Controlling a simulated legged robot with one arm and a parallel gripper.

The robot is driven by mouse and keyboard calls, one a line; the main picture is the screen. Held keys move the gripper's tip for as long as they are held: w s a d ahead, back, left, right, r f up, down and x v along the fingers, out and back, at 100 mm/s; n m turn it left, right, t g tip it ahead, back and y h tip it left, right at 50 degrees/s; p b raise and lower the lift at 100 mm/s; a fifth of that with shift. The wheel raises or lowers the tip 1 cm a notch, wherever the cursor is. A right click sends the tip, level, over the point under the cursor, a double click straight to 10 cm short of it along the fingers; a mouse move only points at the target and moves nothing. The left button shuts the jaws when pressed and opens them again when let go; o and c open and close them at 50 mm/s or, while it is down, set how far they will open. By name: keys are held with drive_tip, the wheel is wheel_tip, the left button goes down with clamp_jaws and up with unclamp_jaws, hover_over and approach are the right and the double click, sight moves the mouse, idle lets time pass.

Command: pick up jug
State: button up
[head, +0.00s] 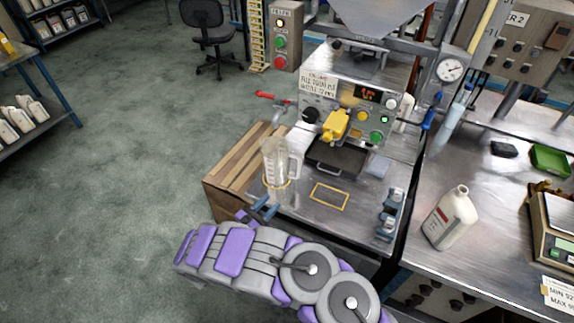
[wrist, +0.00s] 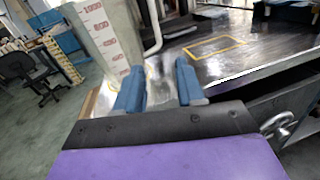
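The jug (head: 277,160) is clear, with measuring marks and a handle on its right side. It stands upright on the metal bench, at a yellow ring marking. My gripper (head: 265,209) is at the bench's front edge, low and just in front of the jug. In the wrist view the blue fingers (wrist: 158,80) are apart with nothing gripped between them. There the jug (wrist: 103,35) rises beyond the left finger, its handle beyond the gap. Its top is cut off and part of its base is hidden by the finger.
A filling machine (head: 345,105) with a yellow nozzle stands behind the jug. A yellow rectangle (head: 329,196) marks bare bench to the jug's right. A wooden crate (head: 235,170) is at the left. A white bottle (head: 450,218) stands on the right bench. Floor at the left is clear.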

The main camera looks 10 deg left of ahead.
drive_tip(key=b, duration=0.3)
approach(298, 176)
drive_tip(key=x, duration=0.4)
drive_tip(key=shift+w+d, duration=0.1)
drive_tip(key=shift+w, duration=0.2)
drive_tip(key=shift+b+x, duration=0.8)
drive_tip(key=shift+x, duration=2.25)
drive_tip(key=shift+r, duration=0.15)
drive_tip(key=shift+c, duration=0.4)
clamp_jaws()
